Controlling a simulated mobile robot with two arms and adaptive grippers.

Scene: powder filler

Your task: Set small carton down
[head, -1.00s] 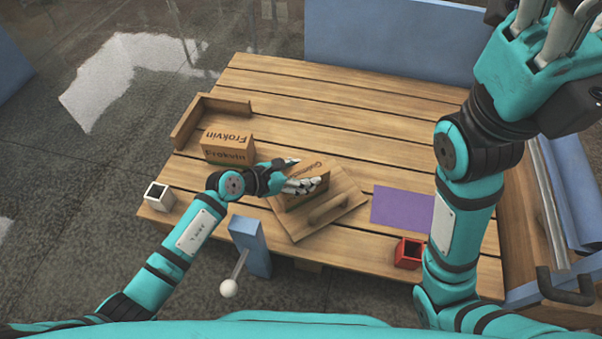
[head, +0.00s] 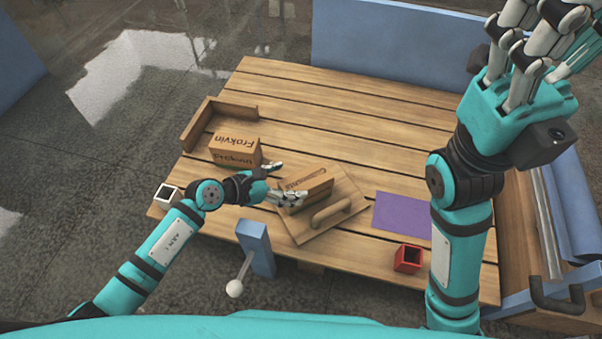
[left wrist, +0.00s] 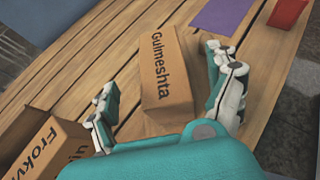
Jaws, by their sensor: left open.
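The small brown carton marked Gulmeshta (head: 308,183) is at the middle of the table, by the wooden board with a handle (head: 345,193). I cannot tell whether it rests partly on the board. It also shows in the left wrist view (left wrist: 163,75), between the spread fingers. My left gripper (head: 284,184) is open at the carton's left end, with gaps on both sides in the left wrist view (left wrist: 160,78). My right gripper (head: 535,45) is raised at the top right, away from the carton; its fingertips are cut off.
A larger Frokvin carton (head: 235,146) stands left by a wooden corner stop (head: 190,125). A purple mat (head: 402,214), red box (head: 408,258) and white box (head: 167,195) lie near the front. A blue post with a lever (head: 257,247) stands at the front edge. The table's back is clear.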

